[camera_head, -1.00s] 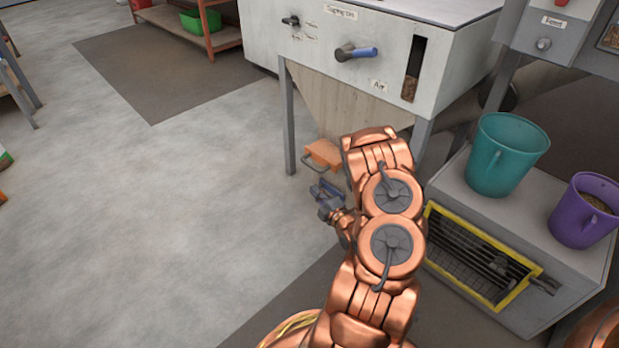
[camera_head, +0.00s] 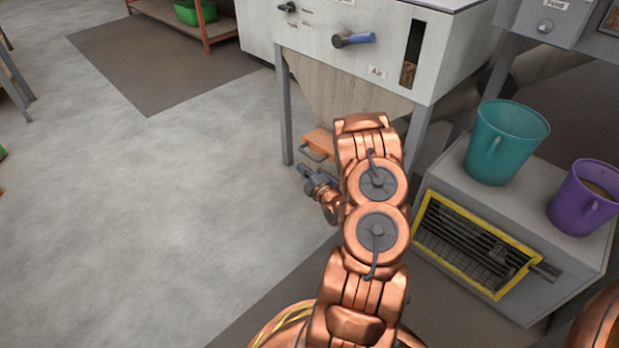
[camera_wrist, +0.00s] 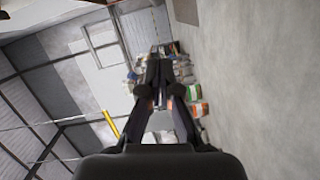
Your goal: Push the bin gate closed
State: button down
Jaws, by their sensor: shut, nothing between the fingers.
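The bin gate (camera_head: 319,143) is an orange slide with a dark handle loop, sticking out to the left under the hopper of the grey bin (camera_head: 345,98). My arm hides its right part. My gripper (camera_head: 306,170) is shut and empty, just below the gate's handle in the picture; I cannot tell whether they touch. In the wrist view my gripper (camera_wrist: 160,62) points away across the room with its fingers together, and the gate is not in that view.
A teal bucket (camera_head: 505,145) and a purple jug (camera_head: 583,200) stand on a grey cabinet (camera_head: 450,185) with a yellow-framed grille at right. A bin leg (camera_head: 285,110) stands close to the gate.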

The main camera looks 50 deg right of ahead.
jog(key=w+d, duration=0.1)
jog(key=w+d+b, duration=0.1)
jog(key=d, duration=0.1)
jog(key=w+d+f+b, duration=0.1)
jog(key=shift+d, duration=0.35)
dwell(0.3)
